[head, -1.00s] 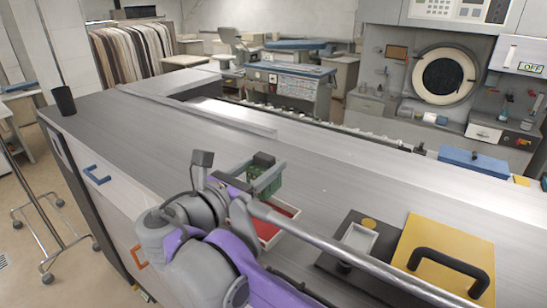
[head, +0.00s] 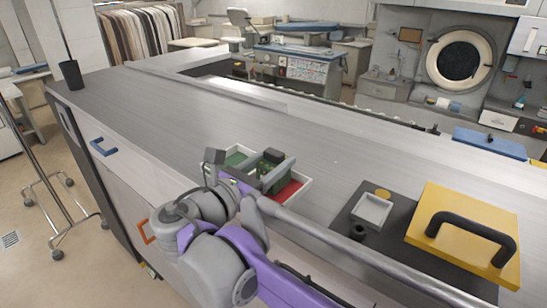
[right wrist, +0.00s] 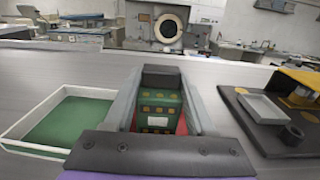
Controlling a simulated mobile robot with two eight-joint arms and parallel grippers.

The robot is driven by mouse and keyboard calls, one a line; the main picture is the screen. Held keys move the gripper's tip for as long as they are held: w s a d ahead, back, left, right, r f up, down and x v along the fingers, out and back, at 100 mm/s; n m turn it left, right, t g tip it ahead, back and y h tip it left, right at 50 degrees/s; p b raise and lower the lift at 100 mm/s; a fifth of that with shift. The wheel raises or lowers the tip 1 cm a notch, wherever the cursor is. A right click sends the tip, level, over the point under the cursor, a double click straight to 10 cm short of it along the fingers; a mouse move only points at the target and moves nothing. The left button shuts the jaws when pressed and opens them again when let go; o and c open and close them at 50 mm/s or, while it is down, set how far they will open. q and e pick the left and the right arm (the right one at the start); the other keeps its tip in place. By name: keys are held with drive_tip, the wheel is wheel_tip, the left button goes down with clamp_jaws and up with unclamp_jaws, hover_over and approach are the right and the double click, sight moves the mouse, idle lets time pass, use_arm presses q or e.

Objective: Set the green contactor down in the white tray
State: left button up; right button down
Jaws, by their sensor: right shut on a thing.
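My right gripper (head: 268,172) is shut on the green contactor (head: 284,172), a green block with a dark top. In the right wrist view the contactor (right wrist: 159,108) sits between the two grey fingers and shows yellowish squares and a pale label. It is over or in the red-floored part of a white-rimmed tray (head: 306,187); I cannot tell whether it touches the floor. A green-floored part with a white rim (right wrist: 28,119) lies to its left. A small whitish tray (head: 373,211) stands apart to the right and looks empty. My left gripper is not in view.
The small tray stands on a dark plate (head: 345,222) with a brass-coloured disc and a black ring. A yellow block with a black handle (head: 460,205) stands farther right. A blue case (head: 490,142) is at the back right. The worktop behind the gripper is clear.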

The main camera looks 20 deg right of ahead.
drive_tip(key=shift+f+b, duration=0.3)
drive_tip(key=shift+f, duration=0.25)
idle(0.4)
drive_tip(key=shift+c, duration=0.7)
unclamp_jaws()
